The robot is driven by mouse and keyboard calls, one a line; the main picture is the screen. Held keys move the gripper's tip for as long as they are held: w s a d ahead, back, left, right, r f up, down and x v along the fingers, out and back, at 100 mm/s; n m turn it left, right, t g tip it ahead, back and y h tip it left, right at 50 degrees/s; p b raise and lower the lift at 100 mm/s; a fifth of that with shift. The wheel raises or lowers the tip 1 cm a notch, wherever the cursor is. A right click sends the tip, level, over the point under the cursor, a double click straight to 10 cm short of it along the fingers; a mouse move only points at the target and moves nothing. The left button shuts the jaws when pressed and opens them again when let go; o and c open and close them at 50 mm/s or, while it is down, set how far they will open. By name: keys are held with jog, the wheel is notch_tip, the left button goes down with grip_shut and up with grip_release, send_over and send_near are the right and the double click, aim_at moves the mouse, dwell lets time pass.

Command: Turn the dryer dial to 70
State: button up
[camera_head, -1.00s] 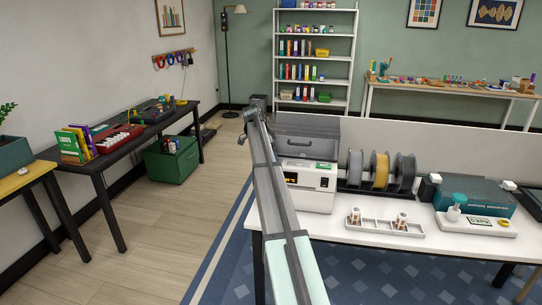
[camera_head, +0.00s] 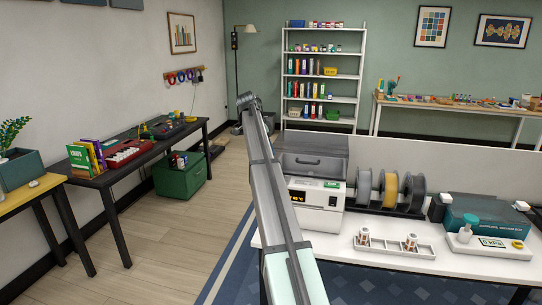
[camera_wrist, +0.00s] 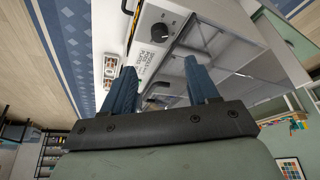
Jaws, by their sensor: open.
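The dryer (camera_head: 315,213) is a white box with a grey lid on the white table, partly behind my arm in the head view. Its front has a small orange-lit display (camera_head: 297,196), too small to read surely. In the wrist view a round black dial (camera_wrist: 160,31) sits on a white panel beside printed text. I cannot read its setting. My gripper (camera_wrist: 160,68) is open and empty, with its two blue fingers pointing towards the panel. The dial lies beyond the fingertips, apart from them as far as I can see. The head view does not show the fingers.
Spools (camera_head: 390,190) stand right of the dryer. A white tray (camera_head: 395,247) with small parts lies in front of them. A teal-topped device (camera_head: 478,215) and a white panel with a pump bottle (camera_head: 467,228) are farther right. The front table strip is mostly clear.

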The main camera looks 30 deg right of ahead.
jog(key=shift+a+r, duration=0.15)
jog(key=shift+r, duration=0.15)
